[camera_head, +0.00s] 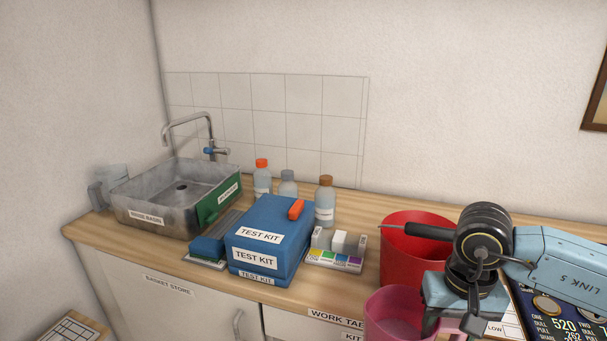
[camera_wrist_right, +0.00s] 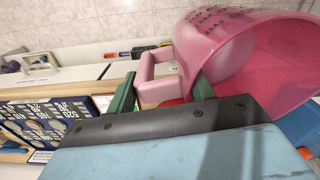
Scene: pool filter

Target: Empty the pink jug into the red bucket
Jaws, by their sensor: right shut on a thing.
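The pink jug (camera_head: 376,316) is at the bottom edge of the head view, in front of the red bucket (camera_head: 397,268). Its lower part is cut off, and I cannot tell what is inside it. My right gripper (camera_wrist_right: 163,92) is shut on the jug's handle, with a green finger on each side of it in the right wrist view. The jug's body (camera_wrist_right: 222,55) shows there at the upper right, its wide mouth facing right. The bucket stands on the wooden counter, partly hidden by my right arm and the jug. My left gripper is not in view.
A blue test kit box (camera_head: 265,236) stands mid-counter, with several bottles (camera_head: 325,203) behind it and a colour-chart block (camera_head: 337,250) between it and the bucket. A metal rinse basin (camera_head: 150,195) is at the left. A dark printed board (camera_head: 570,318) lies at the right.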

